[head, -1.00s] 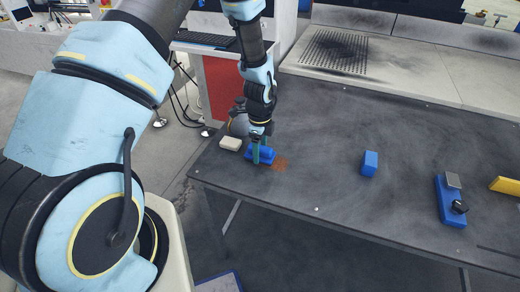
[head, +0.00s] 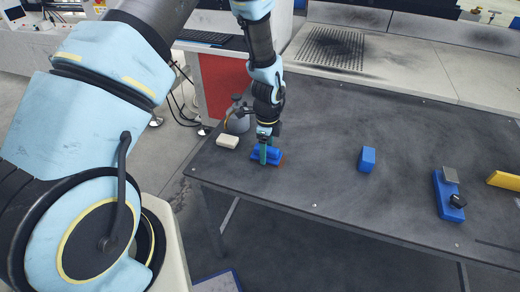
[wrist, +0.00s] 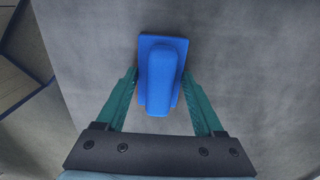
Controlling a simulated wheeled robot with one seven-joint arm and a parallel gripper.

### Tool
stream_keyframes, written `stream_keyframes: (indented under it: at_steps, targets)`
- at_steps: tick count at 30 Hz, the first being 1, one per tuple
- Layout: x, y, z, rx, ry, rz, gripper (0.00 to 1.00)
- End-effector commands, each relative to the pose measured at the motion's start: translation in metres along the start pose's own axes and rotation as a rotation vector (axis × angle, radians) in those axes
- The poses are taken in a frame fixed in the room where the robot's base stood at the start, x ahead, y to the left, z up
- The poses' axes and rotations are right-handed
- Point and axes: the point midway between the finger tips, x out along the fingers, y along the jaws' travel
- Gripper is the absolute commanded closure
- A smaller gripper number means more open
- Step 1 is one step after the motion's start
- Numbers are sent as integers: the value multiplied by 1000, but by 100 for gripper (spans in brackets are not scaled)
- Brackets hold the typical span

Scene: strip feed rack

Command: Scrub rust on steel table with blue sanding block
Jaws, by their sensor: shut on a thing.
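The blue sanding block (head: 258,160) lies flat at the near left part of the dark steel table (head: 322,182). My gripper (head: 269,151) is above it, with its green fingers on either side of the block's raised handle. The wrist view shows the block (wrist: 162,75) between the two fingers of my gripper (wrist: 160,76). A small part of the orange-brown rust patch (head: 283,161) shows at the block's right edge. The rest of the patch is hidden by the block and gripper. No rust shows in the wrist view.
A separate blue block (head: 367,159), a blue clamp-like fixture (head: 447,197) and a yellow piece (head: 503,181) are to the right. The table between is clear.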

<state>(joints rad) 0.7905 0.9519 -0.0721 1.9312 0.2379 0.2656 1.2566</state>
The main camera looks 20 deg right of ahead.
Motion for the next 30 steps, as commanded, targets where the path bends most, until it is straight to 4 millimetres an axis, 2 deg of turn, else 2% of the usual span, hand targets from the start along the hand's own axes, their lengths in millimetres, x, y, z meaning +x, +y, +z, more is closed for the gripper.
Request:
stream_keyframes:
  at_steps: [1, 8, 22, 25, 29, 30]
  targets:
    - [4, 2, -10, 6, 6, 2, 75]
    - [4, 3, -20, 7, 9, 4, 75]
    - [4, 6, -61, 9, 9, 7, 75]
    - [3, 6, -62, 7, 9, 7, 75]
    - [2, 5, -52, 4, 8, 7, 75]
    - [2, 5, -48, 3, 7, 6, 82]
